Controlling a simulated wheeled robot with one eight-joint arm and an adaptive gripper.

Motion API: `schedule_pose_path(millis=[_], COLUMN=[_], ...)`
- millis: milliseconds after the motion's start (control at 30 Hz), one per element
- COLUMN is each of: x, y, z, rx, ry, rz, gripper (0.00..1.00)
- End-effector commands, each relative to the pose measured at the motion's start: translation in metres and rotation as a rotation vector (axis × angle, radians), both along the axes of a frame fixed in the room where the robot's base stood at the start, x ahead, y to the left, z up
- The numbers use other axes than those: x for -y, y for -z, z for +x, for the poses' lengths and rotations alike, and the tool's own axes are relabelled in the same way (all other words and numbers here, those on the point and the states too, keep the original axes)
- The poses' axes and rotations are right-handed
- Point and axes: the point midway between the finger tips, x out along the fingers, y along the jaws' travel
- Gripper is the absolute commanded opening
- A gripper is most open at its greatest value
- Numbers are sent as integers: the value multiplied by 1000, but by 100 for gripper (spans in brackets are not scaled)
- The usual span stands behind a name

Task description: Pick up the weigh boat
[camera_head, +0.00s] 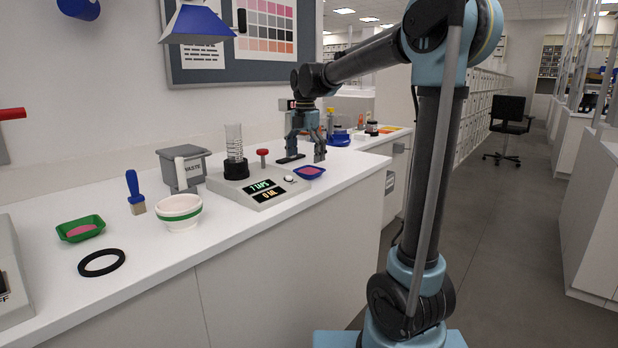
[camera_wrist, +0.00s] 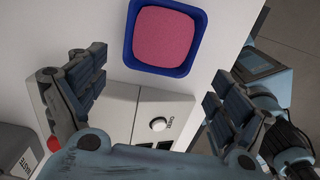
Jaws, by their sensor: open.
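A small blue weigh boat (camera_head: 309,174) with pink powder lies on the white counter, at the right end of the tap-counting device. It also shows at the top of the wrist view (camera_wrist: 130,38), with its rim whole and the pink powder filling the middle. My gripper (camera_head: 305,157) hangs low over the counter close to this boat. In the wrist view its fingers are spread wide with nothing between them, and the boat lies ahead of the fingertips. A green boat-shaped tray (camera_head: 68,232), also with pink powder, sits far left on the counter, away from my gripper.
The grey device (camera_head: 243,207) with two displays and a knob stands close beside the blue boat. A waste bin (camera_head: 183,168), a white bowl with a green band (camera_head: 179,213), a brush (camera_head: 134,190) and a black ring (camera_head: 102,263) stand farther left. The counter's front edge is near.

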Motion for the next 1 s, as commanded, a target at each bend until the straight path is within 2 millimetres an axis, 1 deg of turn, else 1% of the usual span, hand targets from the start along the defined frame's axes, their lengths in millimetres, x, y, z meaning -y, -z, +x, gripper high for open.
schedule_pose_path(millis=[167, 400, 500, 600, 833, 867, 900, 967, 1000], x=[0, 1, 1, 1, 1, 1, 1, 1, 1], y=[9, 41, 50, 55, 56, 56, 56, 56, 56], z=[1, 7, 7, 7, 6, 7, 6, 7, 7], rx=[0, 0, 0, 0, 0, 0, 0, 0, 0], ry=[1, 1, 1, 1, 1, 1, 1, 1, 1], rz=[0, 0, 0, 0, 0, 0, 0, 0, 0], gripper=[92, 92, 92, 92, 92, 85, 76, 62, 53])
